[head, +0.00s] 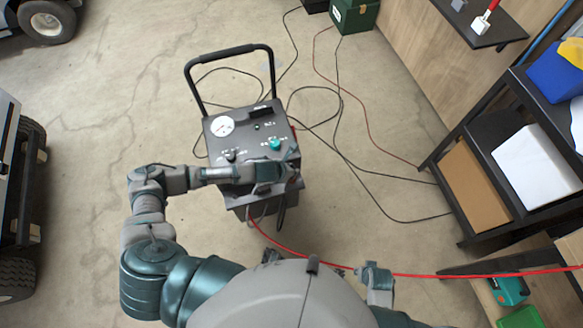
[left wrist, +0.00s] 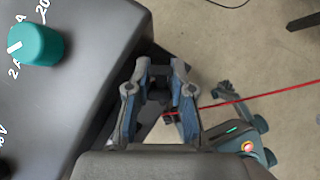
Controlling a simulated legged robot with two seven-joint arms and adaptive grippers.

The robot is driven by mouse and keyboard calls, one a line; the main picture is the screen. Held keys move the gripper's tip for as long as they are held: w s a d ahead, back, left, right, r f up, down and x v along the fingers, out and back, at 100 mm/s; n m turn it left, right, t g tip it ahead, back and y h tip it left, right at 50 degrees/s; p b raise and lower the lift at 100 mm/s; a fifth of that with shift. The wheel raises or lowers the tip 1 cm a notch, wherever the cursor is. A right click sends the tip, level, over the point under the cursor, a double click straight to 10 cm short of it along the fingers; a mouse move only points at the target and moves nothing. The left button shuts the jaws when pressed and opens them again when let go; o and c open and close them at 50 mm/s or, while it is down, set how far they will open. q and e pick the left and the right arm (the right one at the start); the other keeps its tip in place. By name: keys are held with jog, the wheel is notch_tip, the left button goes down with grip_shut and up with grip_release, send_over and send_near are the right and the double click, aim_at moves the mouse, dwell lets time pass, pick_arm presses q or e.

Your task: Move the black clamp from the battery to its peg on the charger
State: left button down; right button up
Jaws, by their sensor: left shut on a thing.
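The charger (head: 225,150) is a dark wheeled box with a tall handle, a white gauge and knobs; its dark casing fills the left of the left wrist view (left wrist: 90,40). My left gripper (head: 285,168) is at the charger's near right edge. In the left wrist view its blue-grey fingers (left wrist: 158,85) are shut on a dark piece, the black clamp (left wrist: 156,96), mostly hidden between them. The peg is not clearly visible. I cannot pick out the battery. My right gripper (head: 350,271) is low in the head view, near the red cable; its jaws are unclear.
A red cable (head: 450,275) runs from the charger across to the right. Dark cables (head: 345,150) lie looped on the floor. A green box (head: 355,14) stands at the back. A shelf rack (head: 470,150) is at right and a vehicle (head: 15,170) at left.

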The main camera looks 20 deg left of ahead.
pick_arm(q)
jog(key=shift+f, duration=0.15)
jog(key=c, duration=0.9)
grip_release()
jog(key=shift+c, duration=0.2)
jog(key=v, duration=1.2)
